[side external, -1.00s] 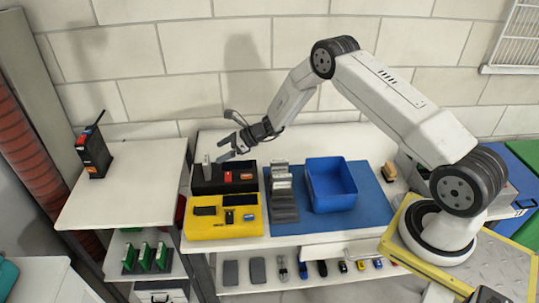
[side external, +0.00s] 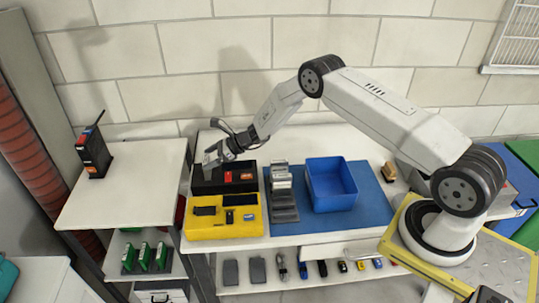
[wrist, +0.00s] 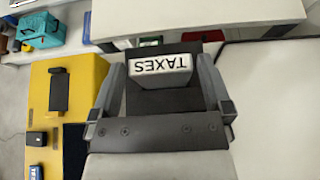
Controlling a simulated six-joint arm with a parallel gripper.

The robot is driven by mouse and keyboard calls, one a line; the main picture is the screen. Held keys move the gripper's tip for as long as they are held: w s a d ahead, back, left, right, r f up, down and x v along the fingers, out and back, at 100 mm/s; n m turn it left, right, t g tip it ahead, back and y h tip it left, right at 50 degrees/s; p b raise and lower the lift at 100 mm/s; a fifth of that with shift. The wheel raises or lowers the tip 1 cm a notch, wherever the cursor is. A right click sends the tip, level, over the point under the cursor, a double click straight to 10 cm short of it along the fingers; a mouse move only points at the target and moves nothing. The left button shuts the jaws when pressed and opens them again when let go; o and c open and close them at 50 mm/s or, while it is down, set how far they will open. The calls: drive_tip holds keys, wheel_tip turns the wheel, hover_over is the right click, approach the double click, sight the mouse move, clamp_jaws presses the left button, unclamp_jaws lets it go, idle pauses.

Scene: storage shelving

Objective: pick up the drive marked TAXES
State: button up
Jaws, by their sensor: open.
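The TAXES drive (wrist: 160,64) is a light block with a white label; in the wrist view the word reads upside down. It lies between the two fingers of my gripper (wrist: 161,75), which are open on either side of it with no clear sign of a grip. In the side view my gripper (side external: 212,160) is low over the left part of the black bin (side external: 206,187) and mostly hides the drive there.
The black bin also holds a red item (side external: 228,177). A yellow bin (side external: 225,232) with dark items stands in front. A grey rack (side external: 284,212) and an empty-looking blue bin (side external: 331,202) on a blue mat (side external: 373,208) are to the right.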

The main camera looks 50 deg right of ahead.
clamp_jaws()
drive_tip(key=shift+r, duration=0.1)
idle(0.3)
drive_tip(key=shift+r, duration=0.7)
drive_tip(key=s+r, duration=1.1)
drive_tip(key=s, duration=0.3)
drive_tip(key=shift+r, duration=0.2)
